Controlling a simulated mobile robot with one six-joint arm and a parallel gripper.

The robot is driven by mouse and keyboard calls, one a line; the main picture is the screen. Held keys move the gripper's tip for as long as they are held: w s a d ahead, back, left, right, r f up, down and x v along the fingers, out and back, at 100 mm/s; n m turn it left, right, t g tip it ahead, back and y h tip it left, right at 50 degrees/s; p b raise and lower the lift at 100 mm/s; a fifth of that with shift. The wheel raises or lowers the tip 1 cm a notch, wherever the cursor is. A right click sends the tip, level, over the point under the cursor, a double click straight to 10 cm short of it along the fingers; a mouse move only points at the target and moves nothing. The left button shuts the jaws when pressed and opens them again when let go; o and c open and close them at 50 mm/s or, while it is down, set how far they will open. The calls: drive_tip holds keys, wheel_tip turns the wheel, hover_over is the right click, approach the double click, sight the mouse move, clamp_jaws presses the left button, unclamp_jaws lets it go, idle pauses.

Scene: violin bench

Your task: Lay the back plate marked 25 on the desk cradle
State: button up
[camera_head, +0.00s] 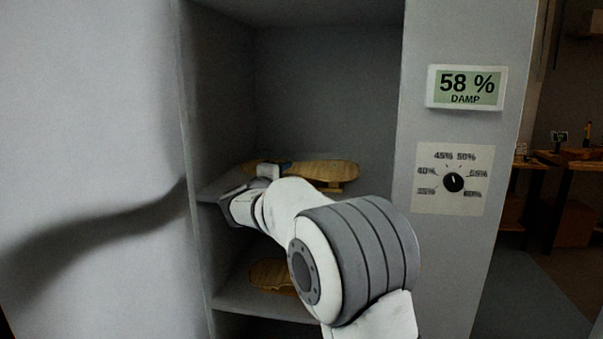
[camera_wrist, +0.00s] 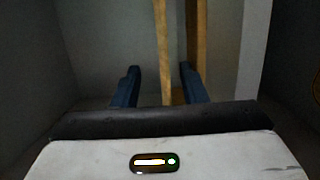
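A second wooden plate (camera_head: 268,274) lies on the lower shelf, partly hidden by my arm. My gripper (camera_head: 262,170) reaches into the upper compartment at the left end of the upper plate. In the wrist view its two blue fingers (camera_wrist: 159,72) stand apart. A thin wooden edge (camera_wrist: 161,45) runs between them, with gaps on both sides. A second wooden strip (camera_wrist: 196,40) runs by the right finger. The desk cradle cannot be made out.
The cabinet's left wall, right wall and upper shelf (camera_head: 211,193) surround my arm closely. A damp display (camera_head: 465,88) reading 58 % and a dial (camera_head: 453,182) are on the right front panel. Wooden benches (camera_head: 552,163) stand far right, beyond open floor.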

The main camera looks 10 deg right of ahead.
sight(295, 170)
drive_tip(key=shift+w+d+f+p, duration=0.15)
drive_tip(key=shift+w+p, duration=0.15)
drive_tip(key=shift+w, duration=0.8)
drive_tip(key=shift+w+d+p, duration=0.4)
drive_tip(key=shift+w+d, duration=0.05)
drive_tip(key=shift+d, duration=0.1)
drive_tip(key=p+x, duration=0.1)
drive_tip(key=x, duration=0.2)
drive_tip(key=shift+w+d, duration=0.2)
drive_tip(key=shift+w, duration=0.15)
drive_tip(key=shift+c, duration=0.3)
clamp_jaws()
